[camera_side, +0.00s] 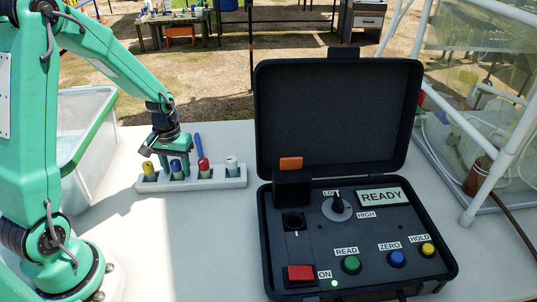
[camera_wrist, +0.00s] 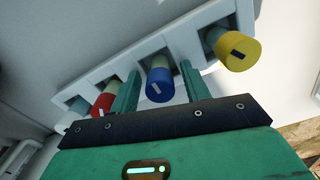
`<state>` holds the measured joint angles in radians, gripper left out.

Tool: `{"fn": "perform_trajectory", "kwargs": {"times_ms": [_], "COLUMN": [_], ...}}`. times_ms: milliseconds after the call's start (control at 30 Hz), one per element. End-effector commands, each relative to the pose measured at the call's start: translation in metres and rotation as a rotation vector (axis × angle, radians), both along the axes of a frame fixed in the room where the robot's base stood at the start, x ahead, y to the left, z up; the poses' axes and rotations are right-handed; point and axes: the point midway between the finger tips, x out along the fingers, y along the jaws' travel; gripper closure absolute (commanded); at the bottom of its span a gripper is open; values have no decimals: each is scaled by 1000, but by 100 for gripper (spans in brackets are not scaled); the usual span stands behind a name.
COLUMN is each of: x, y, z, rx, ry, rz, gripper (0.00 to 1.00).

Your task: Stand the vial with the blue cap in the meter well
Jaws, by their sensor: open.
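The vial with the blue cap (camera_side: 176,165) stands upright in the white rack (camera_side: 222,184), second from the left in the side view. In the wrist view its blue cap (camera_wrist: 160,89) lies between the two fingers of my gripper (camera_wrist: 158,85). My gripper (camera_side: 164,150) is open and just above the rack's left part, with no visible grip on the vial.
Vials with yellow (camera_side: 149,168), red (camera_side: 204,165) and white (camera_side: 231,162) caps share the rack. A blue pen-like item (camera_side: 198,142) rises behind it. A clear bin (camera_side: 88,140) stands left. The table between rack and case is clear.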

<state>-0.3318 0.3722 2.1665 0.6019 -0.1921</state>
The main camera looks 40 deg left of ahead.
Motion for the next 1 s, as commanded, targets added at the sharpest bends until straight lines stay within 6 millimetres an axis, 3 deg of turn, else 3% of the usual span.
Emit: {"fn": "perform_trajectory", "kwargs": {"times_ms": [233, 700, 1000], "x": [0, 0, 0], "y": [0, -2, -2], "z": [16, 70, 78], "rx": [1, 1, 0], "ry": [-2, -1, 0], "rz": [0, 0, 0], "gripper": [53, 53, 53]}}
